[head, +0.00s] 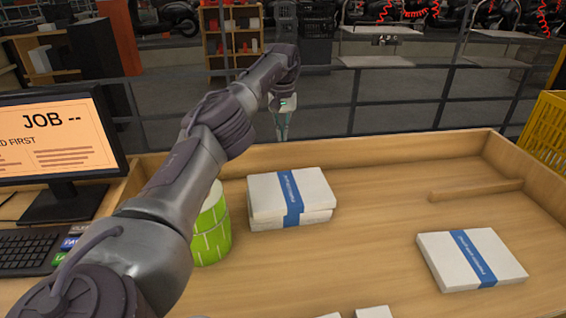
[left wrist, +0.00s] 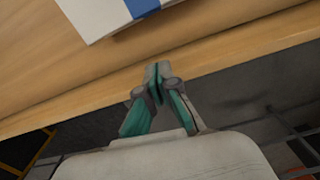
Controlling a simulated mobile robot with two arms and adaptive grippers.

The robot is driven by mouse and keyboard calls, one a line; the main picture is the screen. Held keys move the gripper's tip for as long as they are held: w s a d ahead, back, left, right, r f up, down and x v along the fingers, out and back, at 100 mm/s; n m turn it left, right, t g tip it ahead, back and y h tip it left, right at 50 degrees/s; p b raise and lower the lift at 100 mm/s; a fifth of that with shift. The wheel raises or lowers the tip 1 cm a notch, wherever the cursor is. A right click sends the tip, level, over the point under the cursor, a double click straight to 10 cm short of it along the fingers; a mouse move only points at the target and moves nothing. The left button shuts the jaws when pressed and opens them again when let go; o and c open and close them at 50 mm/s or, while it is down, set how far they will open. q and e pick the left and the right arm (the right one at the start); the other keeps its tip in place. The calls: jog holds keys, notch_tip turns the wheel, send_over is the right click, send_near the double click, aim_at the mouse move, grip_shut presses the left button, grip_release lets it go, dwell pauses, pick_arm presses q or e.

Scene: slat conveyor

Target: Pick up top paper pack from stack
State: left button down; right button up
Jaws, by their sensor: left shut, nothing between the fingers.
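The stack (head: 288,218) of white paper packs stands on the wooden table, left of its middle. Its top pack (head: 265,195) has a blue band and lies slightly askew over the pack below. My left gripper (head: 282,136) is beyond the table's back rim, behind the stack and apart from it. In the left wrist view the fingertips (left wrist: 157,70) are together with nothing between them. A white pack corner with a blue band (left wrist: 95,14) shows at the top there. My right gripper is out of view.
A single banded pack (head: 450,262) lies at the right. A green cylinder (head: 211,232) stands left of the stack, partly behind my left arm. A raised wooden rim (head: 400,152) edges the table, and a wooden strip (head: 475,191) lies at right. White pieces (head: 374,312) show at the bottom edge.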

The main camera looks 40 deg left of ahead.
aim_at(282, 158)
pick_arm(q)
notch_tip(282, 158, down, 9)
jog(key=shift+s+r+p, duration=0.1)
jog(key=shift+s+p, duration=0.05)
jog(key=shift+p, duration=0.9)
jog(key=shift+s+d+p, duration=0.3)
jog(key=shift+d+p, duration=0.1)
jog(key=shift+p, duration=0.2)
jog(key=shift+s+d+r+p, duration=0.15)
jog(key=shift+s+d+p, duration=0.2)
jog(key=shift+s+p, duration=0.2)
jog(key=shift+s+d+p, duration=0.4)
jog(key=shift+d+p, duration=0.1)
jog(key=shift+d, duration=0.05)
jog(key=shift+s+d, duration=0.1)
jog(key=shift+d, duration=0.1)
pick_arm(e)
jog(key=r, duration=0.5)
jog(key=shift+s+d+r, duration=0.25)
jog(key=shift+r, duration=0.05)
pick_arm(q)
jog(key=shift+f, duration=0.2)
